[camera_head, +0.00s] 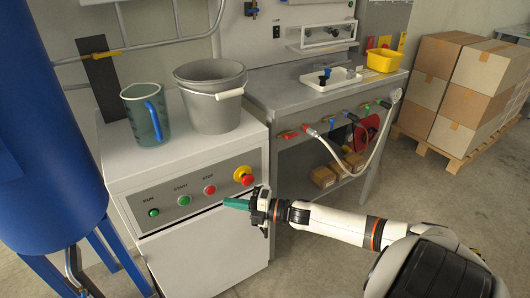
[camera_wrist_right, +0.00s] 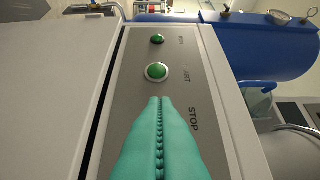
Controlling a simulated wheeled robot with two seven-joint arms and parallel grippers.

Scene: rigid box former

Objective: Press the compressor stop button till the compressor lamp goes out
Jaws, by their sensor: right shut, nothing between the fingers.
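The compressor cabinet (camera_head: 200,245) has a grey sloping panel. On it, left to right, are the green RUN lamp (camera_head: 153,212), the green START button (camera_head: 184,200) and the red STOP button (camera_head: 210,190). The lamp looks green; I cannot tell surely whether it is lit. My right gripper (camera_head: 225,202), with teal fingers, is shut and empty, just in front of the panel below and right of STOP. In the right wrist view the fingers (camera_wrist_right: 161,100) hide the STOP button; the START button (camera_wrist_right: 156,72) and lamp (camera_wrist_right: 158,38) show beyond the tips. My left gripper is out of view.
A red mushroom button on a yellow base (camera_head: 243,175) sits right of STOP, close to the gripper. A clear jug (camera_head: 145,115) and a grey bucket (camera_head: 212,105) stand on the cabinet top. A blue tank (camera_head: 45,110) is at left, a workbench (camera_head: 285,92) at right.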

